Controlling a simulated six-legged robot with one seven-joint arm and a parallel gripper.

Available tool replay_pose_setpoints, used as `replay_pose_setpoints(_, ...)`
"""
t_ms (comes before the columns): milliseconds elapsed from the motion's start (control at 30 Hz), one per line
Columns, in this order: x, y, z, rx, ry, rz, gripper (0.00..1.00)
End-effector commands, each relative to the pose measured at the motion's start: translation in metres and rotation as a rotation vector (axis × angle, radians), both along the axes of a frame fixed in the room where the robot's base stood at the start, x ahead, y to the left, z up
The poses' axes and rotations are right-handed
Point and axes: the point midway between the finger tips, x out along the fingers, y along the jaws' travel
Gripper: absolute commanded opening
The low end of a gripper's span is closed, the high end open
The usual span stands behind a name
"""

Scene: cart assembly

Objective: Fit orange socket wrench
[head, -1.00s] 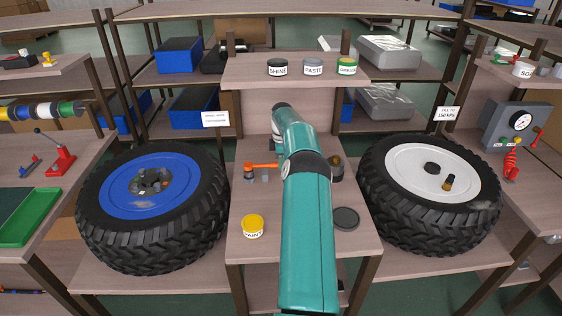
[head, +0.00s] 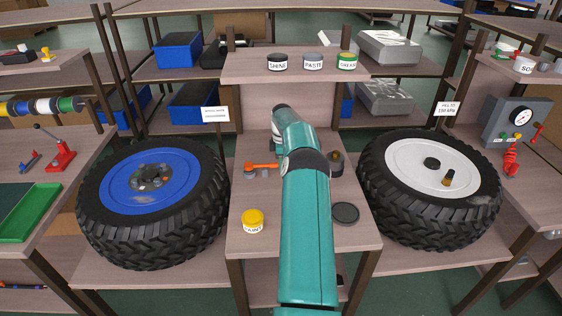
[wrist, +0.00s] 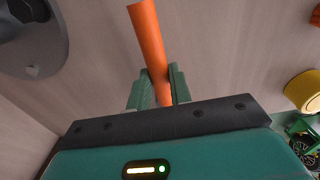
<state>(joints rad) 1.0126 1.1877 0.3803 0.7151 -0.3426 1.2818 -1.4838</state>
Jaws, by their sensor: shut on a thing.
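The orange socket wrench (head: 263,167) is at the back left of the middle table in the head view, just left of my arm. Its orange handle (wrist: 149,35) runs between the two green fingers of my gripper (wrist: 158,86) in the wrist view, and the gripper is shut on it. In the head view my arm hides the gripper. A small grey metal part (head: 250,173) shows at the wrench's left end. I cannot tell whether the wrench touches it or the table top.
A yellow paint pot (head: 252,221) and a dark round disc (head: 345,213) stand nearer the front. A blue-rimmed wheel (head: 150,182) lies left, a white-rimmed wheel (head: 415,160) right. Labelled tins (head: 313,62) stand on the shelf behind. The table front is mostly clear.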

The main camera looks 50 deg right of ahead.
Motion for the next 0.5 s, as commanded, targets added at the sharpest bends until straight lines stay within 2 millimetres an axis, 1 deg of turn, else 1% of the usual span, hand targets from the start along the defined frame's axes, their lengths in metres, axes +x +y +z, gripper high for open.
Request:
replay_pose_setpoints(233, 0.0, 0.0001, -0.0003, 0.0, 0.0, 0.0, 0.0)
replay_pose_setpoints(267, 0.0, 0.0001, -0.0004, 0.0, 0.0, 0.0, 0.26)
replay_pose_setpoints(300, 0.0, 0.0001, -0.0004, 0.001, 0.001, 0.0, 0.34)
replay_pose_setpoints(367, 0.0, 0.0001, -0.0004, 0.001, 0.001, 0.0, 0.46)
replay_pose_setpoints(500, 0.0, 0.0002, -0.0004, 0.001, 0.001, 0.0, 0.46)
